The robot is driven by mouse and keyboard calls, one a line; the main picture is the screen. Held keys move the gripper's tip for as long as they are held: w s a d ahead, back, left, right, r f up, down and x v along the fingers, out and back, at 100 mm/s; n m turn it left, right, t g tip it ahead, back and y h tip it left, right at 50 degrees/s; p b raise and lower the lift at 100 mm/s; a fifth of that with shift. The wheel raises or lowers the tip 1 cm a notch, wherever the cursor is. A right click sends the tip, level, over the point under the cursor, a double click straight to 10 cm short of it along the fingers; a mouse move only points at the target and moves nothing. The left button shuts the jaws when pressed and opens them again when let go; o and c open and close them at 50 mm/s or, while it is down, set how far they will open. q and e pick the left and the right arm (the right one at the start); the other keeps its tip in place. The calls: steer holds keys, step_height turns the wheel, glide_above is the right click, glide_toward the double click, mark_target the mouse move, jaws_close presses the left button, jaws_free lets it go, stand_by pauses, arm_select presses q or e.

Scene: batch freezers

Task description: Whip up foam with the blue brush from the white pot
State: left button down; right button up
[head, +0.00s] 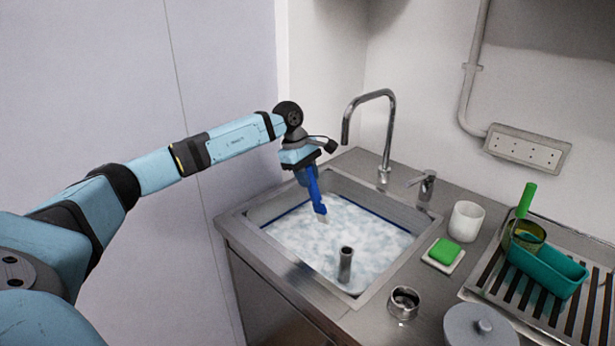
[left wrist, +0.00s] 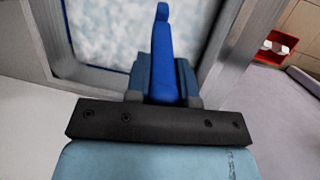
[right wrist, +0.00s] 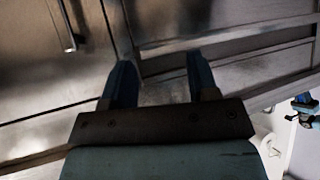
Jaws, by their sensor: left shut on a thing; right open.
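My left gripper (head: 309,170) is shut on the blue brush (head: 316,190) and holds it over the sink (head: 262,268). The brush points down, its pale bristle end close to the white foam (head: 350,245); I cannot tell whether it touches. In the left wrist view the blue handle (left wrist: 161,50) sits between the fingers, above the foamy basin. A white pot (head: 466,221) stands on the counter right of the sink, with no brush visible in it. My right gripper (right wrist: 158,85) is open and empty in the right wrist view, facing metal cabinet fronts.
A metal standpipe (head: 345,265) rises from the foam. A curved tap (head: 373,96) stands behind the sink. A green sponge (head: 445,251), an open metal cup (head: 403,304), a lidded grey pot (head: 480,326) and a teal container (head: 546,270) on a slatted rack crowd the right counter.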

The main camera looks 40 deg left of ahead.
stand_by(0.3)
arm_select(q)
steer(key=shift+r, duration=0.25)
steer(key=shift+r+p, duration=1.4)
steer(key=shift+r, duration=0.9)
